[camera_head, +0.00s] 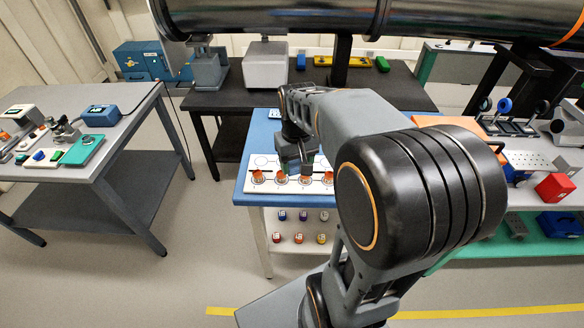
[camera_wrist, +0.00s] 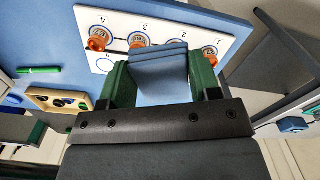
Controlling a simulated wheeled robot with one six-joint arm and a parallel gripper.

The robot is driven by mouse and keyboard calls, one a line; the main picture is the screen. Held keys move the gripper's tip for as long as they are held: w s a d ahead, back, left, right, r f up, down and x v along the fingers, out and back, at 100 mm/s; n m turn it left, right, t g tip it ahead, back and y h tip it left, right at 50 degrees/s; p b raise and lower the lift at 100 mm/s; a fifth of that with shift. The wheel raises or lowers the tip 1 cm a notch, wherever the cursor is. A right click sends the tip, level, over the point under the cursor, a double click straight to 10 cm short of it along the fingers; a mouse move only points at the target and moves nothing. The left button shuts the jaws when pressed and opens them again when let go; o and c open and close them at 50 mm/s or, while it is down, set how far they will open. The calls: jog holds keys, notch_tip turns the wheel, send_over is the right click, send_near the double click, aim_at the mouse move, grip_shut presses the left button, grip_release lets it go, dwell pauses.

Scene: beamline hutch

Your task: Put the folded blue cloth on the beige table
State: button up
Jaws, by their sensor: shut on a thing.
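My gripper (camera_head: 297,165) is over the blue-topped table (camera_head: 243,185), above a white numbered board. In the wrist view my gripper (camera_wrist: 160,72) has its green fingers closed on the folded blue cloth (camera_wrist: 160,85). The cloth lies between the fingers and hides part of the board behind it. In the head view I cannot make out the cloth clearly. I see no tabletop that is clearly beige; my own arm covers much of the head view's middle and right.
The white board (camera_wrist: 190,24) carries several orange-capped pieces in numbered circles. A grey table (camera_head: 128,120) is at left, a black table (camera_head: 225,98) at the back. A large metal pipe (camera_head: 270,18) runs overhead. A red box (camera_head: 555,187) is at right. Floor is clear between the left and blue-topped tables.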

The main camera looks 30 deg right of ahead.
jog(key=w+d+f, duration=0.1)
jog(key=w+f, duration=0.2)
jog(key=w, duration=0.1)
jog(key=w+d+f+p, duration=0.1)
jog(key=w+f, duration=0.1)
jog(key=w, duration=0.2)
jog(key=w+d+f+p, duration=0.1)
jog(key=w+f, duration=0.2)
jog(key=w, duration=0.1)
jog(key=shift+f, duration=0.3)
jog(key=shift+w+d+f, duration=0.15)
jog(key=shift+w+f, duration=0.25)
jog(key=shift+f, duration=1.65)
jog(key=shift+f, duration=0.2)
jog(key=o, duration=0.6)
jog(key=shift+r, duration=0.1)
